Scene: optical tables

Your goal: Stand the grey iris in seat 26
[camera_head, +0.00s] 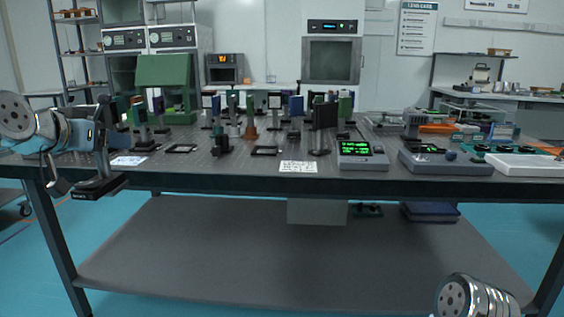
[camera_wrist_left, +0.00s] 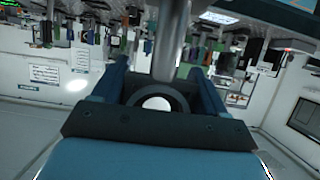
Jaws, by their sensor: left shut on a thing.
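My left gripper (camera_head: 103,135) is at the left end of the optical table (camera_head: 225,173), shut on a post-mounted part that I take to be the grey iris. Its dark flat foot (camera_head: 98,187) hangs level with the table's front edge. In the left wrist view the grey post (camera_wrist_left: 170,40) runs up between the fingers of the gripper (camera_wrist_left: 163,80), with a dark ring around a bright opening at its lower end. Two dark square frames, one left (camera_head: 181,149) and one in the middle (camera_head: 265,151), lie on the table. No seat number is readable, so I cannot tell seat 26.
Several post-mounted optics crowd the table, including a tall dark plate (camera_head: 324,116). White label cards lie left (camera_head: 128,160) and middle (camera_head: 298,167). A box with a green display (camera_head: 362,156) and a grey instrument (camera_head: 444,161) stand to the right. A shelf (camera_head: 290,245) runs below.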

